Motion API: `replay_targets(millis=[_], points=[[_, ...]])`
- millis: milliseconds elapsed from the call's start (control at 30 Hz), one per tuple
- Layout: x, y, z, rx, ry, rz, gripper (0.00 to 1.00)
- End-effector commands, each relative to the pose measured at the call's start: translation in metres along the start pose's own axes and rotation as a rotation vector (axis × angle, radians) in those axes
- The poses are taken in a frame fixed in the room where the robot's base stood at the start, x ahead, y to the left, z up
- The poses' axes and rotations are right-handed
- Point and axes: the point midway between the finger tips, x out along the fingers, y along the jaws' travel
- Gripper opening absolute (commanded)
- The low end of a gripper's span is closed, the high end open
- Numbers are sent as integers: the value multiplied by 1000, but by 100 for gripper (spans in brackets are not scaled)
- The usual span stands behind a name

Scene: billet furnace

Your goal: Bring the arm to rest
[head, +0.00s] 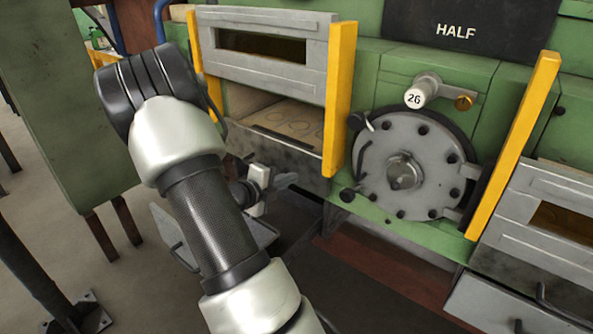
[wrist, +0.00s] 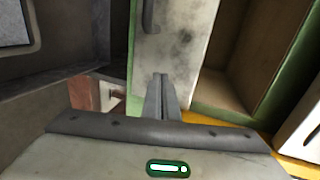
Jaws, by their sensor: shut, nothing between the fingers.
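My arm reaches up from the bottom of the head view and bends back down, with its elbow at the upper left. My gripper (head: 287,181) is partly hidden behind the forearm, low in front of the furnace, below the left door opening. In the wrist view its two fingers (wrist: 162,92) lie together with nothing between them. They point toward a pale, stained panel (wrist: 175,45) with a dark handle. I cannot tell whether the fingertips touch it.
The green furnace front carries a left grey door (head: 262,52) above an opening, yellow posts (head: 340,98), a round bolted hatch (head: 405,165) and a knob marked 26 (head: 420,92). A grey drawer front (head: 510,310) stands lower right. A green panel (head: 60,110) stands left.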

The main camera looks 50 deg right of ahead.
Motion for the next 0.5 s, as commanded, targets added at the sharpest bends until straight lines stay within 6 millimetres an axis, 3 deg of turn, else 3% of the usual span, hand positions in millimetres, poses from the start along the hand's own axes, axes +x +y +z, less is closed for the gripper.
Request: replay_targets(millis=[33, 200, 500], points=[[-17, -4, 2, 1, -5, 0, 0], [-56, -3, 2, 1, -6, 1, 0], [-93, -1, 0, 2, -1, 1, 0]])
